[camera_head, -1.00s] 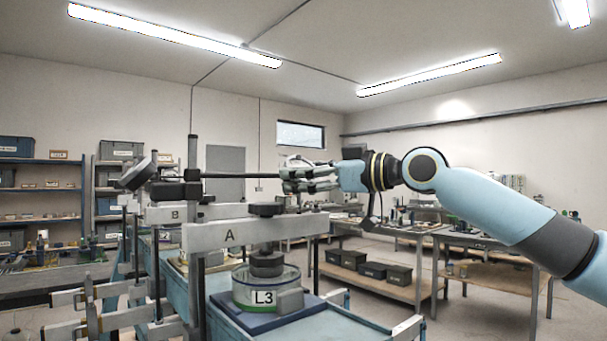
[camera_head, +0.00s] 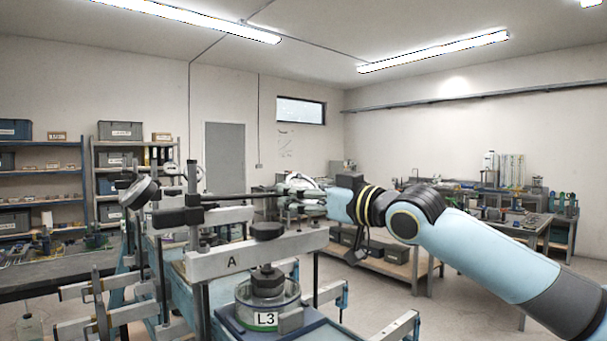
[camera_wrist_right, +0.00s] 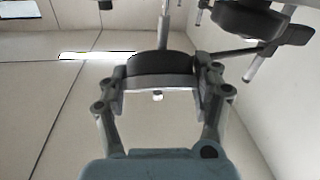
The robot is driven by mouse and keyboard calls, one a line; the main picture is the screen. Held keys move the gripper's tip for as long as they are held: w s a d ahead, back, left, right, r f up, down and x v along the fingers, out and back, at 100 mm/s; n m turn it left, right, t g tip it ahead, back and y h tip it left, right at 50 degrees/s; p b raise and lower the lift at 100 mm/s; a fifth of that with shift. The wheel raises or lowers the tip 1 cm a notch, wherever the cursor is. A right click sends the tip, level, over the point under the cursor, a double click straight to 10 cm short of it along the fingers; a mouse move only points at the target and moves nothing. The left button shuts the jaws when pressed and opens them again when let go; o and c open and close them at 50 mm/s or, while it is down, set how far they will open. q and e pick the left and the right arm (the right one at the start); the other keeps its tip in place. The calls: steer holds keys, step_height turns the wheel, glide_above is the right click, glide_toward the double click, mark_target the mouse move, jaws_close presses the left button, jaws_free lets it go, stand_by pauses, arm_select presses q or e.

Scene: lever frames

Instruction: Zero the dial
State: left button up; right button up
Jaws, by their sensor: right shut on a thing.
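My right gripper (camera_head: 299,197) comes in from the right, level above the lever frame, at the end of a thin dark rod (camera_head: 243,196). The rod runs left to a dark clamp (camera_head: 178,217) on an upright post. In the right wrist view, the fingers (camera_wrist_right: 160,88) are shut on a black round knob (camera_wrist_right: 158,66) with a thin rod beyond it. My left gripper is not in view.
A grey beam marked A (camera_head: 232,262) crosses below the rod. A round container marked L3 (camera_head: 265,319) stands under it on a blue base. Shelves (camera_head: 42,174) stand at the left and benches (camera_head: 520,215) at the right. Another dark round part (camera_wrist_right: 250,20) hangs close in the wrist view.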

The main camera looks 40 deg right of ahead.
stand_by(0.3)
steer(key=o, duration=1.2)
steer(key=shift+d, duration=0.1)
step_height(320, 180, up, 10)
steer(key=shift+f, duration=0.1)
